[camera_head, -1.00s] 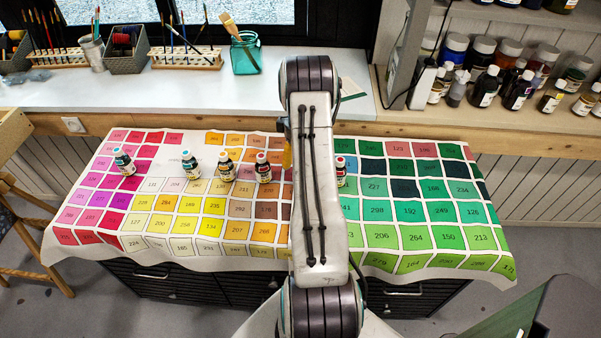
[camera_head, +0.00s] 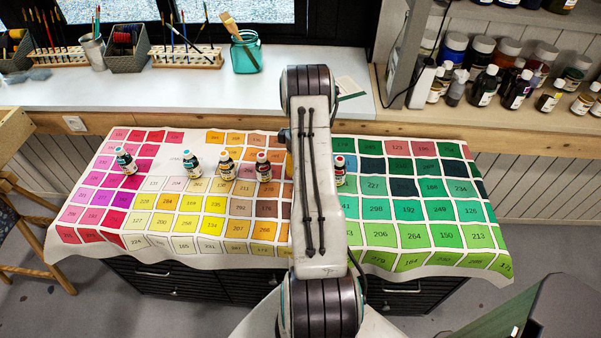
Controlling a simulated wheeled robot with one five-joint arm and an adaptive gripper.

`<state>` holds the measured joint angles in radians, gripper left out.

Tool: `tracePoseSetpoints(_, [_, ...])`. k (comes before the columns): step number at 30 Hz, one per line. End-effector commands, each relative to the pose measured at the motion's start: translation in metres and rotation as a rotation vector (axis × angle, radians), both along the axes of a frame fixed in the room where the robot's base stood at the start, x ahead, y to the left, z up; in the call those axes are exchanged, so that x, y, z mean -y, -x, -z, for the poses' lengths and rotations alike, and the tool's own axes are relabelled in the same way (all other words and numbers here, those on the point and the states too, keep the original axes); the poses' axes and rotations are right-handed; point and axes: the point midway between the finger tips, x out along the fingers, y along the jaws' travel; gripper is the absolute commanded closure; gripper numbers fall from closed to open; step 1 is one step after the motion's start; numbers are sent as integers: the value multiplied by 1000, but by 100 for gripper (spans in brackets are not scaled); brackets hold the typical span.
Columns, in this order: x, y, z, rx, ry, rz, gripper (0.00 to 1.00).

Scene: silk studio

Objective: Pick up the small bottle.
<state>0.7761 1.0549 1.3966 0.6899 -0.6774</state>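Several small bottles stand in a row on the colour-chart cloth (camera_head: 60,248). The frame does not show which one the task means. My arm runs up the middle and covers part of the cloth. My gripper is hidden behind the arm, so its fingers and anything in them do not show.
A white counter (camera_head: 120,92) behind holds brush racks (camera_head: 188,57), grey baskets (camera_head: 127,47) and a teal jar (camera_head: 245,53). Shelves at right carry many paint bottles (camera_head: 485,88). A wooden chair (camera_head: 25,190) is at left. The cloth's front is clear.

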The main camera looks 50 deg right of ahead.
Motion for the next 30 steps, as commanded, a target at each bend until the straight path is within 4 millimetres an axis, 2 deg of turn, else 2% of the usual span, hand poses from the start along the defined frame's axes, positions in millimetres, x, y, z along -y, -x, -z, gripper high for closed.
tracePoseSetpoints(1, [0, 0, 0, 0, 0, 0, 52])
tracePoseSetpoints(14, [0, 0, 0, 0, 0, 0, 89])
tracePoseSetpoints(23, [0, 0, -3, 0, 0, 0, 90])
tracePoseSetpoints(30, [1, -1, -34, 3, 3, 0, 90])
